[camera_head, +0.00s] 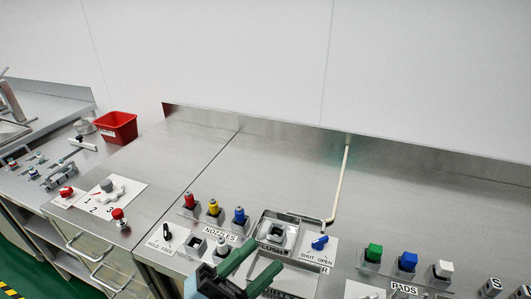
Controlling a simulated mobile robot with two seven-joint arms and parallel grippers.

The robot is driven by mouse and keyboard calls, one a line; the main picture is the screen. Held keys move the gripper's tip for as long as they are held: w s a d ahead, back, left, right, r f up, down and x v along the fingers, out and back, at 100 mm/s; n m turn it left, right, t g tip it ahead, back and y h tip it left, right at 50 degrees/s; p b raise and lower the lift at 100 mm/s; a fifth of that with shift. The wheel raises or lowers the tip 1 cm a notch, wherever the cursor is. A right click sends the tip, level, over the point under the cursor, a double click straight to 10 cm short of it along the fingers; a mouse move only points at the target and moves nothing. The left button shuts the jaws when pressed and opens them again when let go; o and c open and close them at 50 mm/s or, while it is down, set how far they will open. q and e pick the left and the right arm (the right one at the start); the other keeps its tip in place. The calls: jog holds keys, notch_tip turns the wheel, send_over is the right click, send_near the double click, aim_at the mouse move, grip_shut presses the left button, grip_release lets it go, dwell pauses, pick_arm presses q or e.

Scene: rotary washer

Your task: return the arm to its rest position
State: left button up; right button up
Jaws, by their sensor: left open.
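My left gripper (264,254) is at the bottom middle of the head view, with two dark green fingers spread apart. Nothing shows between the fingers. It is in front of the metal-framed recess labelled FLUSH (262,229) and hides part of the counter there. It also covers part of a second label below that recess. I cannot tell its height above the counter. My right gripper is not in view.
Red, yellow and blue nozzles (213,208) stand behind the NOZZLES label. A blue SHUT/OPEN valve handle (320,242) and pipe (340,180) are right of the gripper. Coloured pads (407,261) stand further right. The rear steel counter (270,155) is clear.

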pick_arm(q)
jog(key=s+a+f+n+t+y, duration=0.1)
jog(key=a+f+n+t+y, duration=0.1)
jog(key=a+f+n+y, duration=0.45)
jog(key=a+f+n+t+y, duration=0.1)
jog(key=a+f+n+y, duration=0.3)
jog(key=f+n+y, duration=0.6)
jog(key=s+a+f+n+g+y, duration=0.1)
jog(key=s+a+f+n+g, duration=0.2)
jog(key=s+f, duration=0.5)
jog(key=s+a+f+n+g+y+p, duration=0.1)
jog(key=s+a+f+n+g, duration=0.2)
jog(key=s+f, duration=0.6)
jog(key=shift+a+f+g, duration=0.6)
jog(key=shift+a+f, duration=0.35)
jog(key=shift+a, duration=0.15)
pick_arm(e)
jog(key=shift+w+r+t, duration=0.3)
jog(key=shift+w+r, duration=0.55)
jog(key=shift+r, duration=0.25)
